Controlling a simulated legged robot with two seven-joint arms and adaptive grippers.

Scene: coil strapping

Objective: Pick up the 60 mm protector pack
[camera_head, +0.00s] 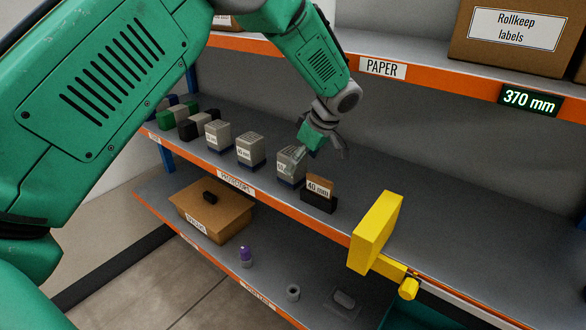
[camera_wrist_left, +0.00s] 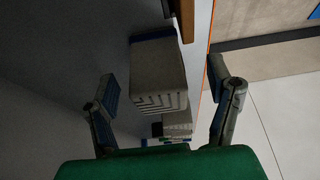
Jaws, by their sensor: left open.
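Three grey packs with dark blue bases stand in a row on the shelf marked PROTECTORS: a left pack (camera_head: 218,136), a middle pack (camera_head: 250,150) and a right pack (camera_head: 288,166). Their white labels are too small or too covered to read surely, so I cannot tell which is the 60 mm one. My left gripper (camera_head: 316,150) is open at the right pack and partly covers it. In the left wrist view, a grey pack (camera_wrist_left: 156,75) shows between the spread fingers (camera_wrist_left: 161,88), with visible gaps on both sides. My right gripper is not in view.
A dark holder with a brown card labelled 40 mm (camera_head: 319,187) stands close to the right pack. Green and black blocks (camera_head: 180,118) stand farther left. A yellow block (camera_head: 376,231) juts up at the shelf's front. The orange-edged upper shelf (camera_head: 430,77) overhangs behind.

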